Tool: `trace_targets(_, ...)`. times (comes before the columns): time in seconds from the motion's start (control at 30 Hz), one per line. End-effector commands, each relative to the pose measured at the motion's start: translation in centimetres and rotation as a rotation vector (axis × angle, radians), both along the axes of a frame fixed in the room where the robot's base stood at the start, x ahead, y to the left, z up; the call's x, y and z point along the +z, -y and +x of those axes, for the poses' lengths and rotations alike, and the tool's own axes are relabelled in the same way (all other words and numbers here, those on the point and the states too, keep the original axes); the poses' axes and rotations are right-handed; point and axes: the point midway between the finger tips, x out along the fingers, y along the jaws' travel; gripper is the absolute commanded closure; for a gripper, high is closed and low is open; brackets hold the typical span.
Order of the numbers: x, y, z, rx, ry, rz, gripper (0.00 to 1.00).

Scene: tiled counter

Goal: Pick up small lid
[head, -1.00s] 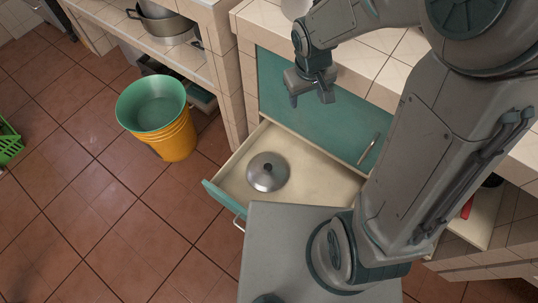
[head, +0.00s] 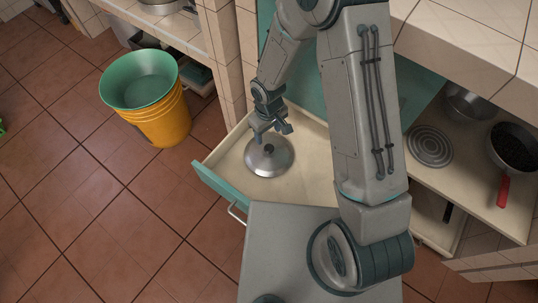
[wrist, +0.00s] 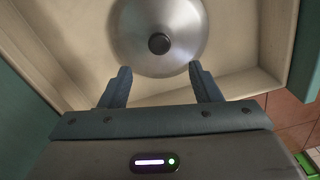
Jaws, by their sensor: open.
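The small lid (head: 267,160) is a round silver metal lid with a dark knob on top. It lies knob up in the open drawer (head: 312,182), and it also shows in the wrist view (wrist: 180,28). My gripper (head: 274,136) is over the drawer, just behind and above the lid's far edge. In the wrist view my gripper (wrist: 160,82) has its two fingers apart with nothing between them. The lid's knob (wrist: 159,43) lies ahead of the fingertips, roughly midway between them. I cannot tell the exact height of the fingertips above the lid.
The drawer's green front (head: 218,194) and pale side walls surround the lid. A yellow bucket with a green inside (head: 160,118) stands on the floor at the left. A shelf (head: 430,183) at the right holds pans. The drawer floor around the lid is bare.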

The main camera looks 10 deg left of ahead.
Motion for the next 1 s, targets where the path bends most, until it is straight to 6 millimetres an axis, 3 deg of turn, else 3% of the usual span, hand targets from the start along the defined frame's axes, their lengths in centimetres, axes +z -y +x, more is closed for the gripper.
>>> trace_targets(0.1, -2.4, 0.0, 0.0, -0.001, -0.001, -0.001, 0.43)
trace_targets(0.37, -3.9, 0.0, 0.0, 0.000, 0.001, -0.001, 0.43)
trace_targets(0.7, -8.4, 0.2, -0.1, 0.000, 0.000, 0.000, 0.43)
trace_targets(0.93, -8.6, 0.2, -0.1, -0.001, 0.001, 0.000, 0.43)
trace_targets(0.97, -8.6, 0.2, -0.1, -0.001, 0.001, 0.000, 0.46)
trace_targets(1.0, -8.6, 0.2, -0.1, -0.001, 0.001, 0.000, 0.57)
